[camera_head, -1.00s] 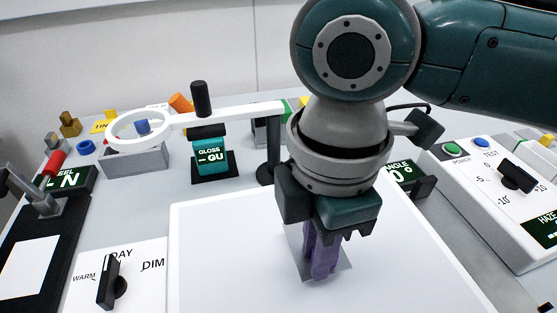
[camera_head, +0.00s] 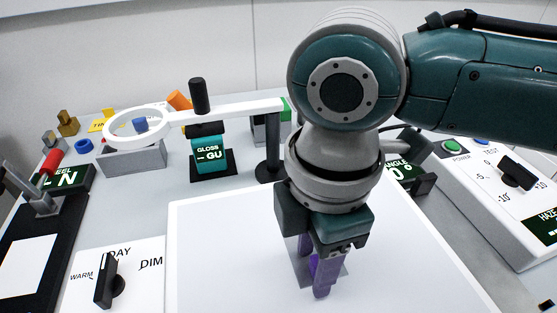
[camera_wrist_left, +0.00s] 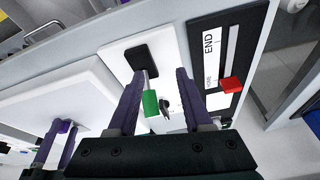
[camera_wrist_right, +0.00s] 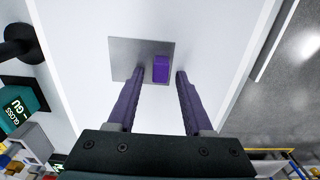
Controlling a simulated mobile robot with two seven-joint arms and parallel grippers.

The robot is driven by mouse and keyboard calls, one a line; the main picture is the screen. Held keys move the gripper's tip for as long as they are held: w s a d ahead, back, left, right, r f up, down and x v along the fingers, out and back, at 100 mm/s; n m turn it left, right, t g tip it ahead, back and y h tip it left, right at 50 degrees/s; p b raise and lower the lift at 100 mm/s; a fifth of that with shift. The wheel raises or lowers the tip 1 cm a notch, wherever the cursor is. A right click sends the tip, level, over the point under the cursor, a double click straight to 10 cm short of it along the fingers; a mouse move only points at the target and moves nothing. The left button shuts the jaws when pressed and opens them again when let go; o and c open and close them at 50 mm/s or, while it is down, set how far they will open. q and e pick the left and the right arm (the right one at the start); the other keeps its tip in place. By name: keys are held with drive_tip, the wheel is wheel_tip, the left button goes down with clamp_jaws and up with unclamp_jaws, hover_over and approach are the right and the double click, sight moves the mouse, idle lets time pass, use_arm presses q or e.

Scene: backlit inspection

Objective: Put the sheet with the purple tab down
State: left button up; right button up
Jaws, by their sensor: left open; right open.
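The sheet (camera_wrist_right: 126,62) is a small grey, see-through square lying on the white light panel, with its purple tab (camera_wrist_right: 160,69) standing on it. It also shows behind my right gripper's fingers in the head view (camera_head: 340,272). My right gripper (camera_wrist_right: 156,75) is open, with its purple fingers on either side of the tab and apart from it in the right wrist view. In the head view the right gripper (camera_head: 314,270) points down over the sheet and hides part of it. My left gripper (camera_wrist_left: 162,72) is open and shows only in its own wrist view, with a green block (camera_wrist_left: 150,104) between its fingers.
The light panel (camera_head: 230,250) is otherwise bare around the sheet. A ring magnifier (camera_head: 112,139) on a post stands behind it, beside the gloss meter (camera_head: 211,160). A WARM/DAY/DIM dial panel (camera_head: 140,285) lies left, and the haze console (camera_head: 500,215) stands right.

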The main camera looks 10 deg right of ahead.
sight(313, 262)
wheel_tip(313, 262, up, 12)
drive_tip(key=p, duration=0.2)
drive_tip(key=s+a+f+m+t+y, duration=0.2)
drive_tip(key=s+a+f+m+y, duration=0.2)
drive_tip(key=s+a+m, duration=0.1)
drive_tip(key=d+m, duration=0.1)
drive_tip(key=m, duration=0.1)
drive_tip(key=s+d+f+m, duration=0.1)
drive_tip(key=d+m+t, duration=0.1)
drive_tip(key=m, duration=0.1)
drive_tip(key=shift+s+d+f+m, duration=0.25)
drive_tip(key=shift+s+m, duration=0.05)
drive_tip(key=s+d+f+m+h, duration=0.2)
drive_tip(key=s+d+m, duration=0.3)
drive_tip(key=d, duration=0.6)
drive_tip(key=shift+s+m+t+h, duration=0.3)
drive_tip(key=shift+m+h, duration=0.1)
drive_tip(key=shift+h, duration=0.5)
drive_tip(key=shift+f, duration=0.1)
